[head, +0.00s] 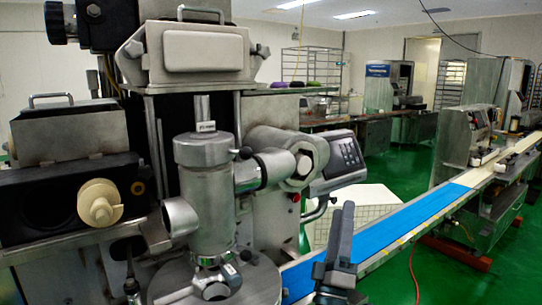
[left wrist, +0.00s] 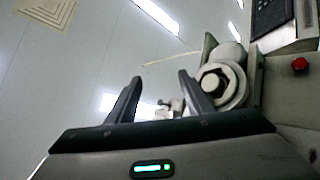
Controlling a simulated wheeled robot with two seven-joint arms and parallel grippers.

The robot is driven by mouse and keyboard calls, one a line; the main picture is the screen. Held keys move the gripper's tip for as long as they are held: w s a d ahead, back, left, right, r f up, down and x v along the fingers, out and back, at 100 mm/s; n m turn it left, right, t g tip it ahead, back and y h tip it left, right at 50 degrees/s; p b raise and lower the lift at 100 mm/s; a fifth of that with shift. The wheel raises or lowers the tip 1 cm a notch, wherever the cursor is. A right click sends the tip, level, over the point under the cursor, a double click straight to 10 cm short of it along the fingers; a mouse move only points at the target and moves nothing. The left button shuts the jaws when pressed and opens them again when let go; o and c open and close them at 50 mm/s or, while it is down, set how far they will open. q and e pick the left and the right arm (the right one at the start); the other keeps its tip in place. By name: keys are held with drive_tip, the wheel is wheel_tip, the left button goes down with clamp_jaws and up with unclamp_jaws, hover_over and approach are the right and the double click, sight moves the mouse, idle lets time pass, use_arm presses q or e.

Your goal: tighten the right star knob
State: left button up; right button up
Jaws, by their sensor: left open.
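A small dark knob (head: 246,152) sits on the right side of the upright metal cylinder (head: 205,205), above the horizontal side pipe. I take it for the right star knob, but its lobes are too small to make out. My left gripper (head: 350,222) points upward, right of and below the pipe's big hex end (head: 306,160), apart from the machine. In the left wrist view the left gripper (left wrist: 155,92) is open and empty. A small blurred fitting (left wrist: 172,107) shows beyond the gap between its fingers, and the hex end (left wrist: 217,84) is just right of them. My right gripper is not seen.
A keypad panel (head: 338,160) stands right of the pipe, with a red button (head: 295,197) below it. A blue conveyor belt (head: 400,228) runs to the back right. A cream knob (head: 99,203) juts out at left.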

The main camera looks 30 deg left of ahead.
use_arm(q)
drive_tip(key=w+a+r+n+g+y+p, duration=0.1)
drive_tip(key=a+r+n+g+y+p, duration=0.2)
drive_tip(key=r+n, duration=0.6)
drive_tip(key=w+a+r+n+g+y+p, duration=0.2)
drive_tip(key=a+r+n+g+y+p, duration=0.2)
drive_tip(key=r, duration=1.1)
drive_tip(key=w+a+r+n+g+y+p, duration=0.2)
drive_tip(key=r+n+g+p, duration=0.6)
drive_tip(key=r+n+g, duration=0.4)
drive_tip(key=a+n+y, duration=0.1)
drive_tip(key=n, duration=0.3)
drive_tip(key=shift+a+r+y+p, duration=0.15)
drive_tip(key=shift+r+y+p, duration=0.05)
drive_tip(key=shift+y+p, duration=0.1)
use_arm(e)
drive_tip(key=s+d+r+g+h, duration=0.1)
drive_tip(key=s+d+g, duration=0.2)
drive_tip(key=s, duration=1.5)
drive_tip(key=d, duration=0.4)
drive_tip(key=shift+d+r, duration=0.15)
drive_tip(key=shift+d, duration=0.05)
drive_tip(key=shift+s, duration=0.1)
use_arm(q)
drive_tip(key=shift+a, duration=0.1)
